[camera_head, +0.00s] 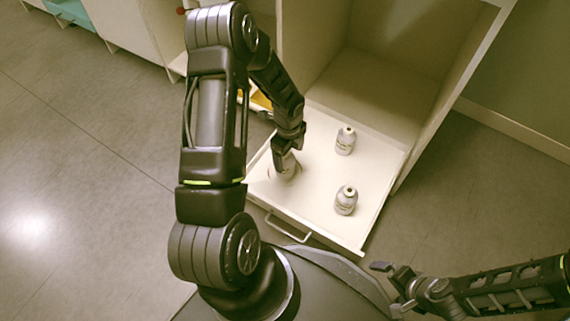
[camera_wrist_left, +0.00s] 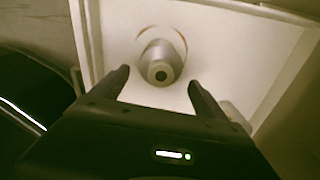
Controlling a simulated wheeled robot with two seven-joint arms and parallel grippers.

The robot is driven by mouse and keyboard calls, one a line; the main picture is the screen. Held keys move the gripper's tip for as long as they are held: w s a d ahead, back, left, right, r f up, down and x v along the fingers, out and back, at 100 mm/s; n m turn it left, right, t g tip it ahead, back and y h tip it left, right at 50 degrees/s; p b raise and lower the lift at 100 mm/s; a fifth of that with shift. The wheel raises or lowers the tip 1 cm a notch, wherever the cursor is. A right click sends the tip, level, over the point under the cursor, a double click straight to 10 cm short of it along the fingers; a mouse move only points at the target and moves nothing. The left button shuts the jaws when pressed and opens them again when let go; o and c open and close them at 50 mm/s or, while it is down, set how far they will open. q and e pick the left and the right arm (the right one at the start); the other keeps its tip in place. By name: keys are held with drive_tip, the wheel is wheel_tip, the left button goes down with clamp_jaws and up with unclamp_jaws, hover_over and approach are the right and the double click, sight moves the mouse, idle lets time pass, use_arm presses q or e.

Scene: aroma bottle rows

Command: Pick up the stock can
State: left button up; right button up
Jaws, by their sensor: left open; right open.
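A pale can-like bottle (camera_head: 287,168) stands in the pulled-out white drawer (camera_head: 315,207), partly hidden by my left gripper (camera_head: 283,150). In the left wrist view the same bottle (camera_wrist_left: 161,64) is seen from above, with a dark hole in its top. It lies ahead of and between the open fingers of my left gripper (camera_wrist_left: 157,88), with no contact visible. Two similar bottles stand in the drawer to the right, one further back (camera_head: 345,141) and one nearer the front (camera_head: 346,200). My right gripper (camera_head: 385,284) is open and empty, outside the drawer at the lower right.
The white cabinet (camera_head: 385,75) rises behind the drawer, with side walls at left and right. A drawer handle (camera_head: 287,228) sticks out at the front. A yellow item (camera_head: 261,98) shows behind my left arm. Open floor lies at the left.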

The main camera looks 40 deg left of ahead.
use_arm(q)
drive_tip(key=shift+a+r+m, duration=0.1)
drive_tip(key=shift+a+m, duration=0.2)
drive_tip(key=shift+a, duration=0.3)
drive_tip(key=shift+f+b, duration=0.55)
drive_tip(key=shift+f, duration=0.75)
wheel_tip(320, 180, down, 5)
drive_tip(key=b, duration=0.3)
drive_tip(key=shift+s+a+f, duration=0.1)
drive_tip(key=shift+a+f, duration=0.05)
drive_tip(key=shift+c, duration=0.6)
